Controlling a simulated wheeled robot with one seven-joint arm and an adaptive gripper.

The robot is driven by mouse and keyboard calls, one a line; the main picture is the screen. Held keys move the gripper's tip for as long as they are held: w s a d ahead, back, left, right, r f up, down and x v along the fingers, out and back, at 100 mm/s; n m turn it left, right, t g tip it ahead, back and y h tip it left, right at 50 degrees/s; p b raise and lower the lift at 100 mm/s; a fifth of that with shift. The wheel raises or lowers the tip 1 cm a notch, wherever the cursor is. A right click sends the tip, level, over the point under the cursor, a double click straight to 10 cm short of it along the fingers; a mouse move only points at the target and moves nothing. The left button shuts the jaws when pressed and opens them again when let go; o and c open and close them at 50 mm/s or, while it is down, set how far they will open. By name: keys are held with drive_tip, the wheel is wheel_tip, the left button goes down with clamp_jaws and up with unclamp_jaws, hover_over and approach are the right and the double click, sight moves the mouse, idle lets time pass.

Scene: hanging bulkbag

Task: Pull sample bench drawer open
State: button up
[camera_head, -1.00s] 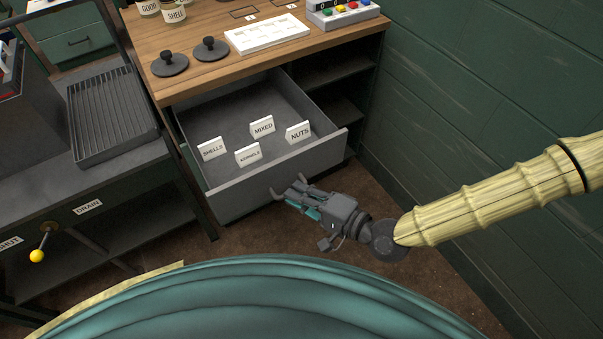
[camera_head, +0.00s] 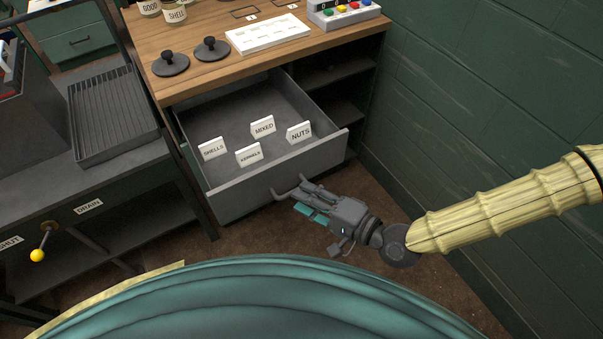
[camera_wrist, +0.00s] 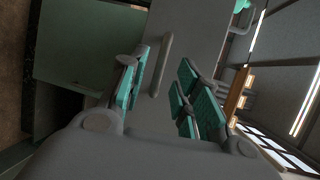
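The sample bench drawer (camera_head: 240,201) stands pulled well out from under the wooden-topped bench (camera_head: 200,83), with its inside showing. Its bar handle (camera_head: 287,191) is on the front panel. My gripper (camera_head: 304,199) is just in front of the handle, on its lower right side in the head view. In the wrist view the fingers (camera_wrist: 160,88) are spread apart, with the handle (camera_wrist: 163,62) beyond and between them. I see nothing gripped. The fingers appear clear of the handle, by a small gap.
Label cards reading SHELLS (camera_head: 212,148), MIXED (camera_head: 263,126), NUTS (camera_head: 299,131) and one more stand in the drawer. A green wall (camera_head: 480,100) bounds the right. A bench with a grate (camera_head: 110,120) and a yellow-knobbed lever (camera_head: 40,248) is at left.

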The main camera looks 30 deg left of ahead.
drive_tip(key=d+r, duration=0.1)
drive_tip(key=d, duration=0.8)
drive_tip(key=shift+s+d+r, duration=0.3)
drive_tip(key=shift+s+r, duration=0.05)
drive_tip(key=shift+r, duration=0.05)
drive_tip(key=s+d+f+h+p, duration=0.3)
drive_tip(key=d+f+h, duration=0.1)
drive_tip(key=d+f, duration=0.3)
drive_tip(key=s+d+f+h+p, duration=0.3)
drive_tip(key=d+f+h+p, duration=0.15)
drive_tip(key=d+f, duration=0.3)
drive_tip(key=s+d+f+h+p, duration=0.1)
drive_tip(key=d+h, duration=0.1)
drive_tip(key=d, duration=0.4)
drive_tip(key=s+d+f+n+h+p, duration=0.1)
drive_tip(key=d+h, duration=0.2)
drive_tip(key=d, duration=0.3)
drive_tip(key=s+d+f+g+h+p, duration=0.1)
drive_tip(key=d+h, duration=0.1)
drive_tip(key=d, duration=0.5)
drive_tip(key=shift+s, duration=0.25)
drive_tip(key=shift+h, duration=0.25)
